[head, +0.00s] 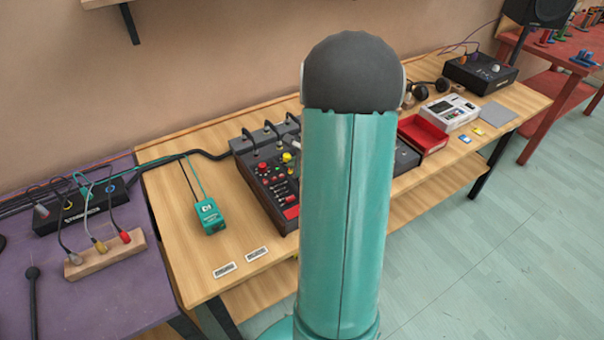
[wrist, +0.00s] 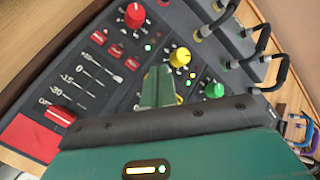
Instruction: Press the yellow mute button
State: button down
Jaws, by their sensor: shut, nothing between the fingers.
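My gripper (wrist: 158,80) shows in the wrist view as two green fingers shut together, with nothing between them. Its tips are over the mixer's control panel, just below the yellow knob (wrist: 180,57); I cannot tell whether they touch the panel. A small yellow spot (wrist: 180,98) shows right beside the fingers, too small to identify. No yellow mute button can be clearly made out; the fingers and the dark wrist edge hide part of the panel. In the head view the mixer (head: 264,180) stands on the wooden bench, and my arm hides the gripper.
In the wrist view a red knob (wrist: 134,15), a green knob (wrist: 214,90) and a red fader cap (wrist: 60,115) stand up from the panel. Black cables (wrist: 277,72) arch along its edge. A teal pedal (head: 209,216) and a red tray (head: 423,135) flank the mixer.

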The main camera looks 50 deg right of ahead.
jog(key=shift+f, duration=0.1)
dwell(0.4)
jog(key=shift+f, duration=0.35)
jog(key=shift+f, duration=0.2)
dwell(0.4)
jog(key=shift+r, duration=0.65)
jog(key=shift+r, duration=0.1)
jog(key=shift+r, duration=2.9)
